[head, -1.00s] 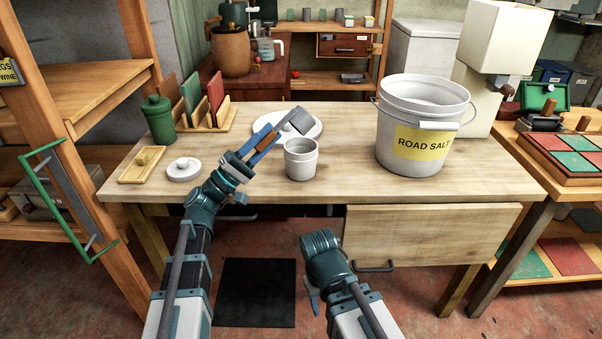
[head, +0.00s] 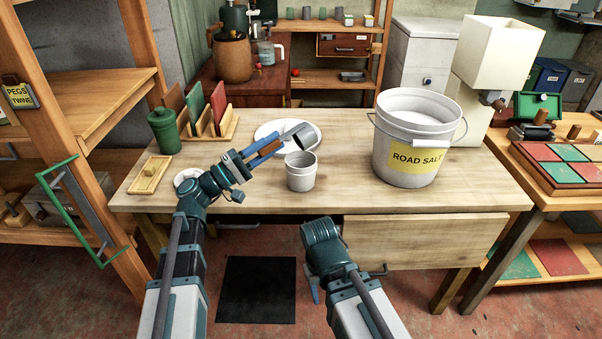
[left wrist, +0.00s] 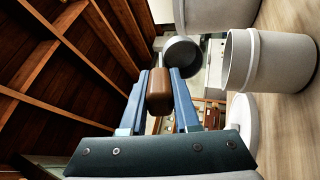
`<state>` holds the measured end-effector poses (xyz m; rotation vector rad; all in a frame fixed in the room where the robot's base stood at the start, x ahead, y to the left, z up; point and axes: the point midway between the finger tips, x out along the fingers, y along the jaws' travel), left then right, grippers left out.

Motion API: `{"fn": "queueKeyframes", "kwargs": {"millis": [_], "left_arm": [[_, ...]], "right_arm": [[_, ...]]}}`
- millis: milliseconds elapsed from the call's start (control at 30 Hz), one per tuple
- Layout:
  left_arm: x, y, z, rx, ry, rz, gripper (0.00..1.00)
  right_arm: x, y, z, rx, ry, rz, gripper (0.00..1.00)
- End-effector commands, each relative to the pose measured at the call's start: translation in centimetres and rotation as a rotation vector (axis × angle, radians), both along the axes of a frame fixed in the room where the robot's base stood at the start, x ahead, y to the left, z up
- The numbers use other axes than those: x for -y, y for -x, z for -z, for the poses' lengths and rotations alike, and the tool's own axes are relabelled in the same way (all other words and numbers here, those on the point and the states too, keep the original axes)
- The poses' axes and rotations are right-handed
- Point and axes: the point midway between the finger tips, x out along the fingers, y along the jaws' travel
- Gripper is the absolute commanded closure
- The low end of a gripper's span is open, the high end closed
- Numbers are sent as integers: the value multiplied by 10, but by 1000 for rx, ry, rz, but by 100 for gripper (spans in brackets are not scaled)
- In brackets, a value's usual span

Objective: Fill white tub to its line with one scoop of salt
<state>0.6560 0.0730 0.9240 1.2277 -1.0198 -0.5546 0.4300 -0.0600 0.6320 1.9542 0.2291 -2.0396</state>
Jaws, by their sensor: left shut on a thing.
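The white tub (head: 301,178) stands upright on the workbench, open at the top. Its inside looks grey, and I cannot make out a line or salt in it. My left gripper (head: 268,147) is shut on the brown handle of a metal scoop (head: 309,137). The scoop's cup is above and just behind the tub's rim, apart from it as far as I can tell. In the left wrist view the scoop (left wrist: 182,57) shows beside the tub (left wrist: 268,62); its contents are unclear. The road salt bucket (head: 390,160) holds white salt. My right gripper (head: 314,290) hangs low before the bench, mostly hidden.
A white plate (head: 264,134) lies behind the scoop. A white lid (head: 184,176) is partly hidden by my left arm. A wooden tray (head: 150,176), green jar (head: 164,131) and board rack (head: 232,131) stand at the left. The bench front right of the tub is clear.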

Motion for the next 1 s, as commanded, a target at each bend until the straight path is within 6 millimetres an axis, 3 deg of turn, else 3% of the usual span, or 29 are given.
{"fn": "queueKeyframes", "kwargs": {"millis": [433,1000], "left_arm": [[0,0,0,-2,-3,0,100],[18,-10,-14,-125,-219,2,100]], "right_arm": [[0,0,-1,0,0,0,50],[0,0,-68,0,0,0,50]]}}
